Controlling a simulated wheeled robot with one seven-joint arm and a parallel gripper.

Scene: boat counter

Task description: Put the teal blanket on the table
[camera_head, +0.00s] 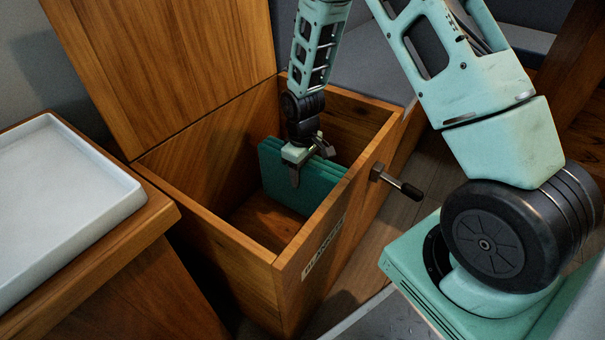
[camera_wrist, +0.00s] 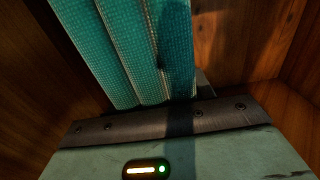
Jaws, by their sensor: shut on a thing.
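The teal blanket (camera_head: 302,190) is folded and stands on edge inside an open wooden chest. My gripper (camera_head: 297,178) reaches down into the chest and is shut on the blanket's upper edge. In the wrist view the blanket (camera_wrist: 135,45) shows as several thick folds rising from the gripper (camera_wrist: 160,110), whose fingertips are hidden. The blanket's lower right part is hidden behind the chest's front wall. I cannot tell whether it touches the chest floor.
The wooden chest (camera_head: 225,235) has its lid (camera_head: 165,65) raised at the back and a label (camera_head: 323,248) on its front. A metal handle (camera_head: 397,183) sticks out at its right. A white tray (camera_head: 60,205) lies on a wooden surface (camera_head: 150,222) at the left.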

